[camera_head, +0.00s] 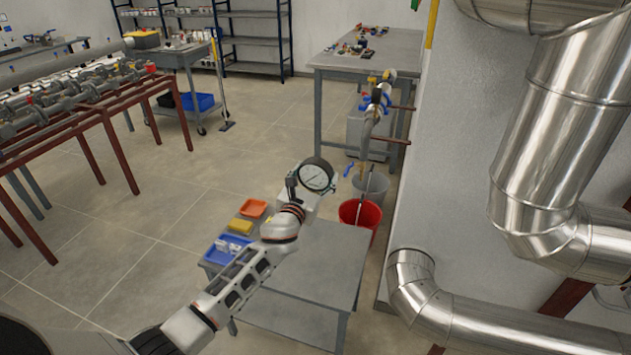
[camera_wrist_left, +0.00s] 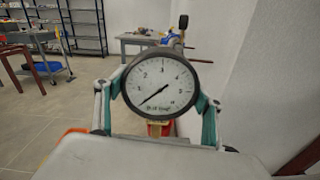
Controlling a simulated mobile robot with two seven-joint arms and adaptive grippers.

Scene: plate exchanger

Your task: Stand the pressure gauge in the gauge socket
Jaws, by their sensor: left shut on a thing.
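The pressure gauge (camera_head: 317,175) has a round white dial with a black rim. My left gripper (camera_head: 308,189) is shut on it and holds it up in the air, above the far end of the small grey table. In the left wrist view the dial of the gauge (camera_wrist_left: 161,82) faces the camera, about upright, between the green-padded fingers. A short brass stem (camera_wrist_left: 155,129) shows below it, partly hidden. I cannot clearly make out the gauge socket; a pipe with blue-handled valves (camera_head: 373,110) stands beyond the gauge near the wall. My right gripper is not in view.
The small grey table (camera_head: 325,262) holds a blue tray (camera_head: 222,251), a yellow item (camera_head: 240,226) and an orange tray (camera_head: 253,208). A red bucket (camera_head: 356,216) and a grey bucket (camera_head: 374,184) stand behind it. Shiny ducts (camera_head: 540,140) crowd the right; open floor lies left.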

